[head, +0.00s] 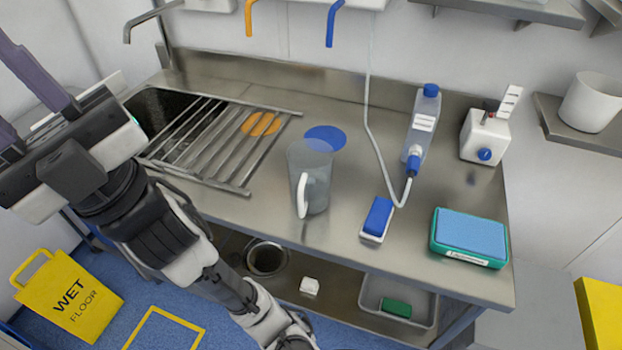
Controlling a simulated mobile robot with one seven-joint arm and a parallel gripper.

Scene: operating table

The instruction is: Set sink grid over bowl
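The sink grid (215,148), a metal rack of parallel bars, lies at the left of the steel counter. Its left part covers some of the sink bowl (150,108); its right part rests over the counter beside the bowl. The bowl's left part is dark and uncovered. My gripper (10,92) is at the left picture edge, left of the bowl and apart from the grid. Its two purple-grey fingers stand apart with nothing seen between them; their tips are cut off by the frame. My arm hides the near left corner of the bowl.
An orange disc (261,123) shows at the grid's right part. A clear jug (314,180) stands right of the grid, by a blue disc (325,138). A bottle (422,125), blue-white block (377,218) and sponge box (468,238) are farther right. A faucet (150,18) rises behind the bowl.

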